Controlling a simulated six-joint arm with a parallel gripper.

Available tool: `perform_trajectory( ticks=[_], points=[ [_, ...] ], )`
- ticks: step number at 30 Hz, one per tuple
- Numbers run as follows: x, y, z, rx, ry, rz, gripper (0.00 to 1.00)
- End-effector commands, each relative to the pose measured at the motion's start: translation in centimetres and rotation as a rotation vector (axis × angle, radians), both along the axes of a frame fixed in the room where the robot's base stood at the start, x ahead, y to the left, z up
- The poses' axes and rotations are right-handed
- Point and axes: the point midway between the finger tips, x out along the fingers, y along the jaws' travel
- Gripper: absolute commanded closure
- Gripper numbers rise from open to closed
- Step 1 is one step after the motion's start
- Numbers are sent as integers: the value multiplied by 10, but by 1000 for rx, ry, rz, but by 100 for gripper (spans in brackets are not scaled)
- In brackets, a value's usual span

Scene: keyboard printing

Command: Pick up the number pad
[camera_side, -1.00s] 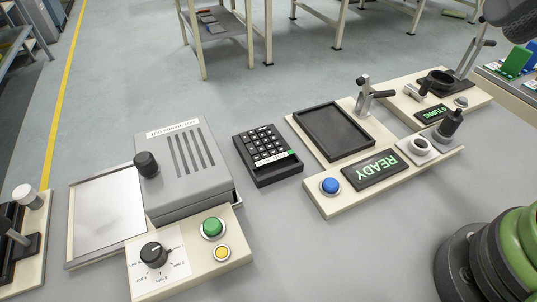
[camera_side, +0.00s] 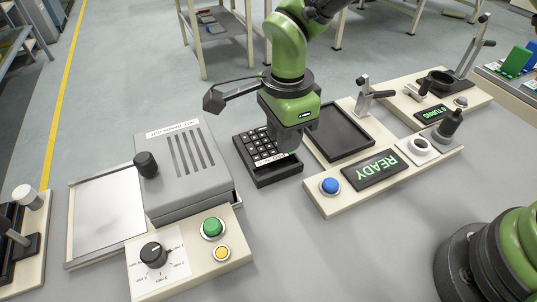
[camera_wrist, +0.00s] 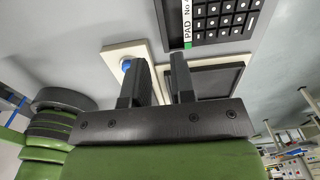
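The number pad (camera_side: 255,150) is a black block with rows of dark keys and a label with a green end. It lies on the grey table, left of the station with the lit READY sign. It also shows at the top right of the wrist view (camera_wrist: 222,42), partly cut off by the frame. My gripper (camera_side: 290,142) is in front of the pad's right side in the side view and hides part of it. In the wrist view the two black fingers (camera_wrist: 161,62) are apart with nothing between them; the pad lies beyond them to the upper right.
Right of the pad is a station with a black recessed tray (camera_side: 345,140), blue button (camera_side: 330,186) and READY sign (camera_side: 375,171). Left is a grey slotted box (camera_side: 185,165) with a black knob. A panel (camera_side: 190,280) with dial and buttons stands in front.

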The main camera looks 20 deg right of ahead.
Motion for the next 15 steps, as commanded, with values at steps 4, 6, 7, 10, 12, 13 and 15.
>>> perform_trajectory(
  ticks=[4, 6, 7, 10, 12, 13, 15],
  points=[
    [-1, 0, -25, -2, 5, -2, 77],
    [0, 0, -33, -2, 3, -1, 77],
    [0, 0, -36, -1, 3, -1, 77],
    [0, 0, -42, 0, 2, -1, 77],
    [1, 0, -50, -1, 4, -1, 77],
    [1, 0, -54, -1, 4, -2, 77],
    [2, 1, -66, -1, 5, -2, 77]
  ],
)
